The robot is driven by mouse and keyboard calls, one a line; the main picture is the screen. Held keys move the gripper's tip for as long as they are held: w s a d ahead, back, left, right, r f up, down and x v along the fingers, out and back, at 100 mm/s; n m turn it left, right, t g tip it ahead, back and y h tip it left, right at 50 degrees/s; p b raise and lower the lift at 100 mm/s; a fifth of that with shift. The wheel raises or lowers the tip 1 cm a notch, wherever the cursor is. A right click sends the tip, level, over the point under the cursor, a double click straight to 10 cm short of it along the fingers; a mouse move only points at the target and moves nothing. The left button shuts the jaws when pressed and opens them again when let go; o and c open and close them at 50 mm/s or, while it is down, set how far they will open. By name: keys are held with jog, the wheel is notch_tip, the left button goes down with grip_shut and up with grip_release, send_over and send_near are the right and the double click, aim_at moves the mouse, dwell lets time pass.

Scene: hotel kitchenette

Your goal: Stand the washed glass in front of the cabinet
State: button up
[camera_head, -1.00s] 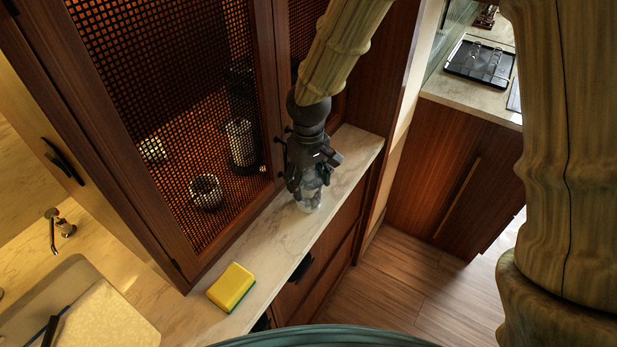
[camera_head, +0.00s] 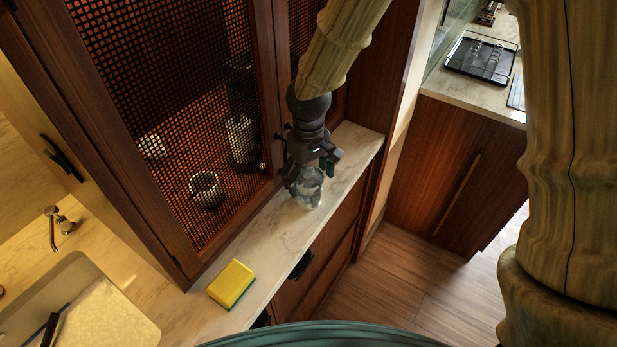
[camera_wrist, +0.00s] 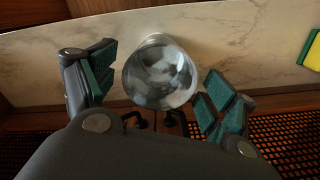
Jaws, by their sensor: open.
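The clear glass (camera_head: 308,188) stands on the narrow marble ledge in front of the mesh-door cabinet (camera_head: 170,110). My gripper (camera_head: 310,176) is open around the upper part of the glass, its fingers apart from it. In the wrist view the glass (camera_wrist: 160,75) is seen from above, between the spread green finger pads of my gripper (camera_wrist: 160,92), with a gap on each side. The glass looks upright; its base is partly hidden in the wrist view.
A yellow sponge (camera_head: 231,284) lies on the ledge (camera_head: 262,250) nearer the sink. A black tray (camera_head: 481,59) with glassware is on the far counter. Cabinet door handles are close behind the glass. The ledge between sponge and glass is clear.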

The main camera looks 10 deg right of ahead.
notch_tip(320, 180, up, 12)
jog(key=b, duration=0.2)
jog(key=shift+f, duration=0.2)
dwell(1.6)
